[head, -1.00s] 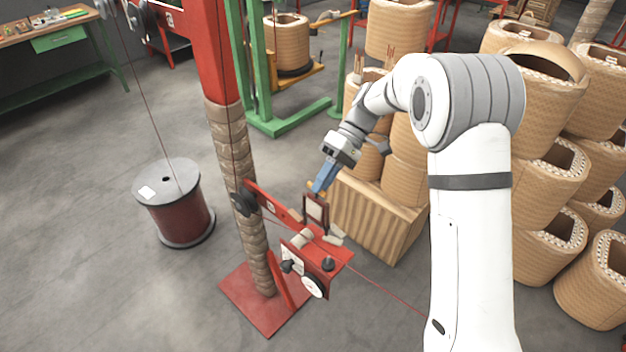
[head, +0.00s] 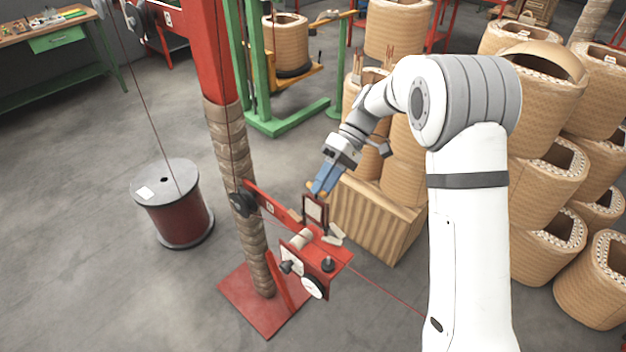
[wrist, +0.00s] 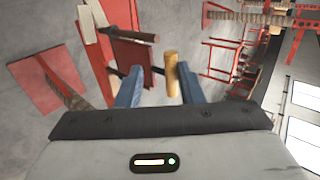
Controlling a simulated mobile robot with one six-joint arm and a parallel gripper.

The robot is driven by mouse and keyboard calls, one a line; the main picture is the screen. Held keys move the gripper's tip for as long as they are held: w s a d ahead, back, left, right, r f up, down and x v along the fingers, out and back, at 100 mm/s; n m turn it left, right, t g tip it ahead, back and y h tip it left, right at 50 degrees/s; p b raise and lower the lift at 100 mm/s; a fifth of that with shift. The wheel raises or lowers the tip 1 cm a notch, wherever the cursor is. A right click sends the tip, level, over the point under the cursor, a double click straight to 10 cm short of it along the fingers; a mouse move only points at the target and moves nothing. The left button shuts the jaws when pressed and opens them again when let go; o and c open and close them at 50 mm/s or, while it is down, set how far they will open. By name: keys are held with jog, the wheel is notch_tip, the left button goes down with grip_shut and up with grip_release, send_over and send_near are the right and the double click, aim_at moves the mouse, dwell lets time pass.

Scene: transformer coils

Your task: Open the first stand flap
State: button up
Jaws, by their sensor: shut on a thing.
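The first stand flap (head: 315,209) is a small dark-red framed panel with a pale face. It stands roughly upright on the red arm of the stand in the head view. In the wrist view the red flap (wrist: 138,42) shows between and beyond my blue fingers. My gripper (head: 323,192) is at the flap's top edge, pointing down. It is shut on the flap, with a visible space between the fingers (wrist: 158,82). A wooden handle (wrist: 171,72) lies by the right finger in the wrist view. The exact contact is partly hidden.
The red stand arm (head: 270,205) carries rollers and a dial (head: 313,287) below the flap. A wrapped post (head: 228,150) stands to the left. A wire spool (head: 174,215) is further left.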

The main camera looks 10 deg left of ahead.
jog(key=shift+w, duration=0.15)
jog(key=v, duration=0.7)
jog(key=shift+w+d+r+b, duration=0.15)
jog(key=shift+w+r+b, duration=0.05)
jog(key=shift+r+b, duration=0.15)
dwell(0.3)
jog(key=s+d+r+m+t+h, duration=0.1)
jog(key=s+d+m+t, duration=0.4)
jog(key=s+d, duration=0.6)
jog(key=s+d+r+m+t+h, duration=0.1)
jog(key=s+d+m+t+h, duration=0.2)
jog(key=s+d, duration=0.9)
jog(key=m+t, duration=0.3)
jog(key=m, duration=0.1)
jog(key=shift+d+t+h, duration=0.15)
jog(key=shift+t+h, duration=0.15)
